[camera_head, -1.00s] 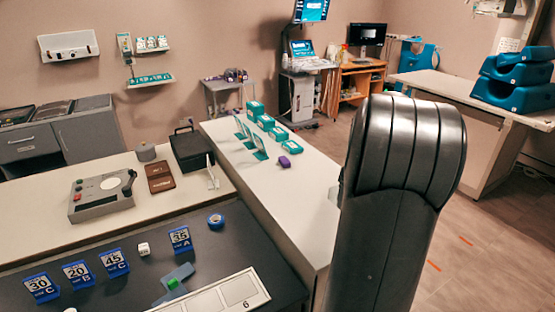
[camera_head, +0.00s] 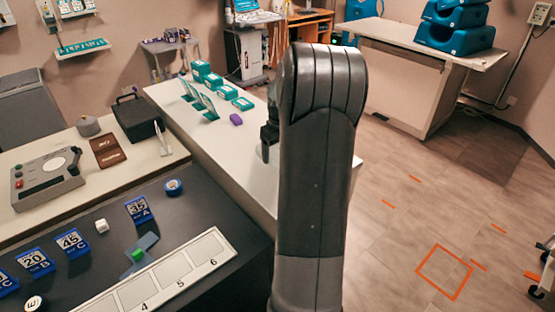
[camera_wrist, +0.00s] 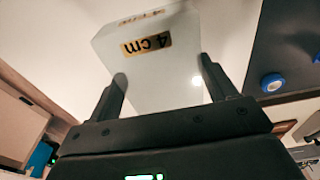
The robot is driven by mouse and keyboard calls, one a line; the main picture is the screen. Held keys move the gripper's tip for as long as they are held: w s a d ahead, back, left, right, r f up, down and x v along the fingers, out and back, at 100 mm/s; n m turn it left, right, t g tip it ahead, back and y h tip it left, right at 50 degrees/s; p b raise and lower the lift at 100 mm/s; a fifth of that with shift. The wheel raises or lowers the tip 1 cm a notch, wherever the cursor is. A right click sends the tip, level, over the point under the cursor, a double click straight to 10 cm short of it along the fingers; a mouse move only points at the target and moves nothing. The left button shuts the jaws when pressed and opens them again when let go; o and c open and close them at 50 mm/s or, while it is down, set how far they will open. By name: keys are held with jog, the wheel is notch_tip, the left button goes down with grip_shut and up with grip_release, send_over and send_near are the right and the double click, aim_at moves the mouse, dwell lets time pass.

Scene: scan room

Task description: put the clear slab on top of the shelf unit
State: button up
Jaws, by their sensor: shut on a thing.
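The clear slab (camera_wrist: 165,72) is a pale, see-through block with a "4 cm" label. In the wrist view my gripper (camera_wrist: 161,82) has one finger on each side of it and is shut on it. I cannot pick out the shelf unit for certain. A wooden unit with shelves (camera_head: 309,27) stands at the back, partly cut off by the top edge.
The white counter (camera_head: 222,150) holds teal boxes (camera_head: 222,88) and a purple block (camera_head: 236,119). A dark table (camera_head: 185,225) with number cards lies at front left. Teal cushions (camera_head: 455,25) sit on a white table (camera_head: 415,42) at back right. The floor at right is mostly clear, with orange markings (camera_head: 444,272).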

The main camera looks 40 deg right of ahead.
jog(key=shift+f, duration=1.9)
jog(key=shift+f, duration=0.15)
jog(key=o, duration=1.3)
jog(key=shift+o, duration=0.2)
